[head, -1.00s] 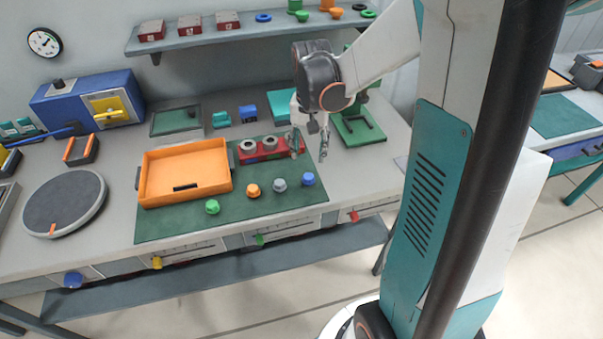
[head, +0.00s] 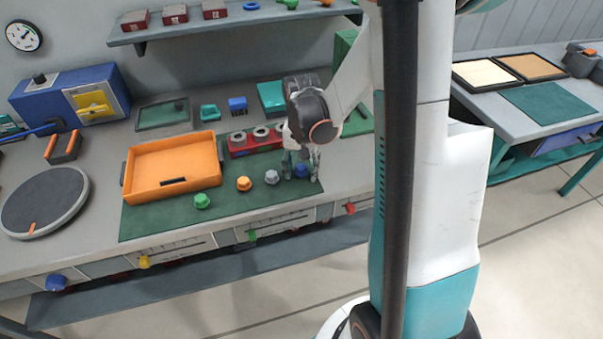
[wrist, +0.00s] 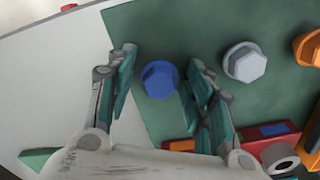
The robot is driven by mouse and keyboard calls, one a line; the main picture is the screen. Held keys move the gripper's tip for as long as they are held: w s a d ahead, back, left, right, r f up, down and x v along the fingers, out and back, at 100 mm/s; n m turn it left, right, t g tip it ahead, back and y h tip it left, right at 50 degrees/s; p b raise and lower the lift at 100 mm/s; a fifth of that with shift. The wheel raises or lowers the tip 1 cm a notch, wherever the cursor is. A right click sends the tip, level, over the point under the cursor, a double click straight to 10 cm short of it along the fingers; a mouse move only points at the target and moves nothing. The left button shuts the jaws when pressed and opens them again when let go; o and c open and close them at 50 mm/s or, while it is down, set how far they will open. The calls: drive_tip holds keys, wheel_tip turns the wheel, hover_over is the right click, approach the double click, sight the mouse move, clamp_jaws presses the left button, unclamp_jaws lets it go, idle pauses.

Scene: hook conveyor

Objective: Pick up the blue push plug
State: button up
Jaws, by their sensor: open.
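The blue push plug (wrist: 159,79) stands on the green mat (wrist: 150,25), at the right end of a row of plugs in the head view. In the head view the blue plug (head: 301,170) is partly hidden behind my fingers. My gripper (head: 302,165) points down over it. In the wrist view my gripper (wrist: 158,80) is open, with one finger on each side of the blue plug. Gaps show between the plug and both fingers. I cannot tell the exact height of the fingertips.
A grey plug (wrist: 244,62) stands close beside my right finger in the wrist view. An orange plug (head: 244,183) and a green plug (head: 202,201) stand farther left. A red block with grey rings (head: 240,150) is behind the plugs. An orange tray (head: 150,188) stands left.

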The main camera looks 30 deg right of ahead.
drive_tip(key=shift+c, duration=0.3)
drive_tip(key=c, duration=0.8)
drive_tip(key=shift+r, duration=0.2)
